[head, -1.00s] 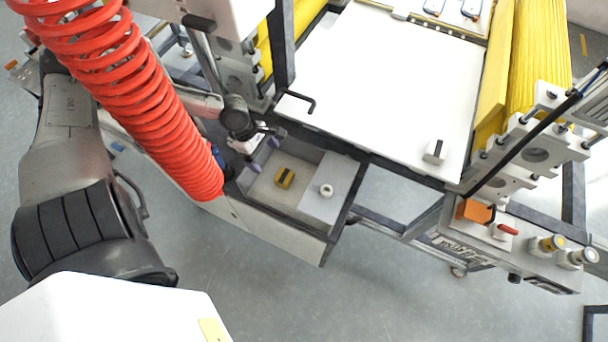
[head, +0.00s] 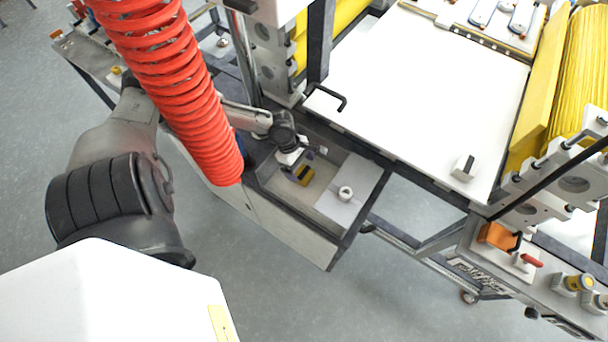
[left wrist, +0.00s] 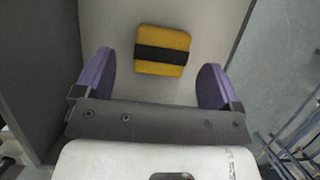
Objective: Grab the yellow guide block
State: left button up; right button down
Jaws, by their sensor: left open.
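The yellow guide block (head: 306,176), with a black band across its middle, lies in the grey open tray (head: 287,211) below the machine's front edge. In the left wrist view the block (left wrist: 163,50) lies flat, ahead of the fingers and between their lines. My left gripper (head: 305,162) is over the tray, close to the block and partly covering it in the head view. Its purple fingers (left wrist: 156,80) are spread wide with nothing between them, and I see no contact with the block. My right gripper is not in view.
A white ring-shaped part (head: 345,192) sits on the light plate at the tray's right. The tray walls stand close around the gripper. A black bent handle (head: 327,97) sticks out above the tray. A red coiled hose (head: 175,85) hangs in front of the left arm.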

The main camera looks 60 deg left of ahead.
aim_at(304, 173)
pick_arm(q)
jog(key=shift+x, duration=1.95)
jog(key=shift+c, duration=0.4)
jog(key=c, duration=1)
